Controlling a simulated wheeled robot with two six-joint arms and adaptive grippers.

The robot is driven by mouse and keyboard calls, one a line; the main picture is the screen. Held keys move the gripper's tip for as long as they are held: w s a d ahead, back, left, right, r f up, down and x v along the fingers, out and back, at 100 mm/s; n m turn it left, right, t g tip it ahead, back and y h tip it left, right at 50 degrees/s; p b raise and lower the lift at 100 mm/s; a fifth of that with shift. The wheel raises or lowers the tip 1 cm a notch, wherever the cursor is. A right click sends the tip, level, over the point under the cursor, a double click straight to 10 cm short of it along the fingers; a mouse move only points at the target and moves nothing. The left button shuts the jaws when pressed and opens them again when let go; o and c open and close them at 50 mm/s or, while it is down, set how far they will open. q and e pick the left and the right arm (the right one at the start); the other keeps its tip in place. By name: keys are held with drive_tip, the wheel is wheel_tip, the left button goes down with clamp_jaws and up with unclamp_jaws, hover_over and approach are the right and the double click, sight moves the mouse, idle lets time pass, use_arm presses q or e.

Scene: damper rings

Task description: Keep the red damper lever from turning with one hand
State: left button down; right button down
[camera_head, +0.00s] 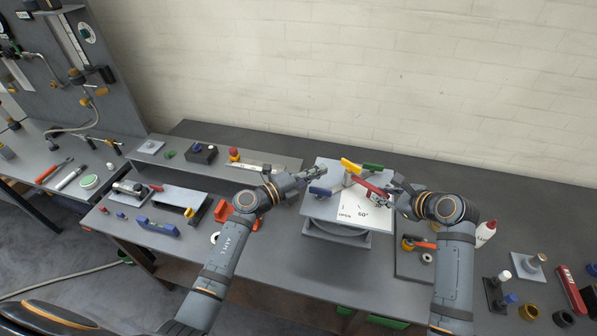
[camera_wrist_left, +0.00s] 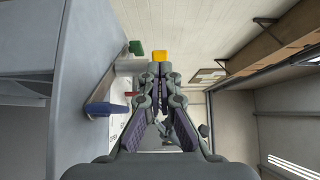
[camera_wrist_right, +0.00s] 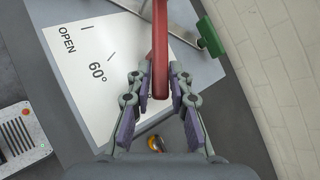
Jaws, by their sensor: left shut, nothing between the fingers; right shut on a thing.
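The red damper lever (camera_head: 372,188) lies over the white dial plate (camera_head: 350,211), which is marked OPEN and 60°. In the right wrist view the red lever (camera_wrist_right: 160,55) runs down between the fingers of my right gripper (camera_wrist_right: 160,88), which is shut on it. In the head view my right gripper (camera_head: 392,196) comes from the right side of the plate. My left gripper (camera_head: 318,173) is shut and empty, above the plate's left side. Yellow (camera_head: 351,165), green (camera_head: 373,168) and blue (camera_head: 320,191) lever ends also stand around the plate. In the left wrist view the yellow end (camera_wrist_left: 160,56) shows just past the left fingertips.
The dial plate sits on a grey round housing (camera_head: 336,235) on the bench. An orange-red holder (camera_head: 224,211) and a blue tool (camera_head: 158,227) lie to the left. A white bottle (camera_head: 486,233) and a red tool (camera_head: 571,290) are to the right. The back right bench is clear.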

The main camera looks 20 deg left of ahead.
use_arm(q)
drive_tip(key=s+a, duration=0.2)
drive_tip(key=a, duration=0.5)
drive_tip(key=shift+a, duration=0.3)
use_arm(e)
drive_tip(key=shift+r, duration=0.1)
drive_tip(key=c, duration=0.8)
unclamp_jaws()
drive_tip(key=shift+a, duration=0.1)
use_arm(q)
drive_tip(key=shift+s, duration=0.1)
use_arm(e)
drive_tip(key=shift+s, duration=0.1)
drive_tip(key=shift+v, duration=3.95)
use_arm(q)
drive_tip(key=shift+r, duration=0.15)
